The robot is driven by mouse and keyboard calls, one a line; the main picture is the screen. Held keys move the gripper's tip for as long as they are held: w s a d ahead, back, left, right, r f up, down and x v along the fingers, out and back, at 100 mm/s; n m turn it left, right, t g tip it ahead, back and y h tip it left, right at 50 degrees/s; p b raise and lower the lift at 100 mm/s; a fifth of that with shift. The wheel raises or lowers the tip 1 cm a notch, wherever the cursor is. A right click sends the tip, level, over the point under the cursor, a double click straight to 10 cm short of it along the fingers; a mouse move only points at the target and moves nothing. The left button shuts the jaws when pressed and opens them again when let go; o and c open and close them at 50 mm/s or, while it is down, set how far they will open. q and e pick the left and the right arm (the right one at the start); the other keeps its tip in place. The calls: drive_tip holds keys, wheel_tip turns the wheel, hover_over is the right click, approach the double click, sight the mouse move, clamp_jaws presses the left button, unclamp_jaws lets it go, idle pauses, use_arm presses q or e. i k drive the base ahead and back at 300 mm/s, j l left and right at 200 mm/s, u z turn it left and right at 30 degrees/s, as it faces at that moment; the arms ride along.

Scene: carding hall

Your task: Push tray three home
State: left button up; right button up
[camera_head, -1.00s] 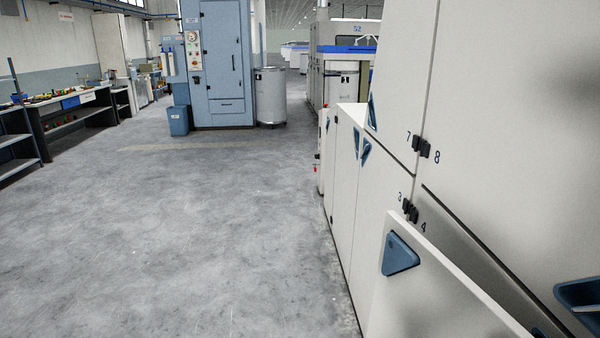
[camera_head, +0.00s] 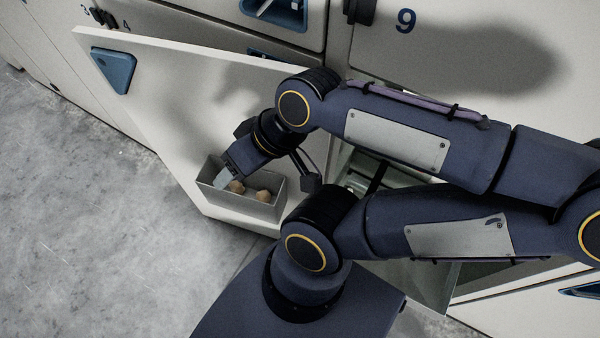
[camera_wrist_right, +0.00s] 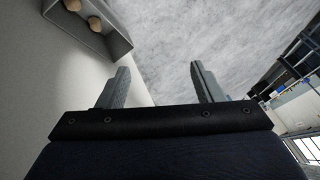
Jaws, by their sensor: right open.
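A small grey open-topped tray (camera_head: 262,208) holding brown lumps (camera_head: 263,196) sits against the lower part of a white open door panel (camera_head: 165,75). I see no number on it, so I cannot tell whether it is tray three. It also shows at the upper left of the right wrist view (camera_wrist_right: 118,42). My right gripper (camera_head: 222,180) is at the tray's left end in the head view; whether it touches is unclear. In the right wrist view its fingers (camera_wrist_right: 162,85) are apart with nothing between them. My left gripper is not in view.
The panel has a blue triangular handle (camera_head: 115,70). An opening (camera_head: 350,180) is partly hidden behind my arm. Grey concrete floor (camera_head: 90,230) is clear on the left.

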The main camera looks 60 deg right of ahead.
sight(429, 288)
drive_tip(key=z, duration=1.25)
drive_tip(key=k+z, duration=0.2)
drive_tip(key=z, duration=0.2)
drive_tip(key=k+z, duration=0.25)
drive_tip(key=z, duration=0.15)
drive_tip(key=k+l+z, duration=0.15)
drive_tip(key=z, duration=0.25)
drive_tip(key=k+l+z, duration=0.15)
drive_tip(key=z, duration=0.25)
drive_tip(key=k+l, duration=0.05)
drive_tip(key=k, duration=0.05)
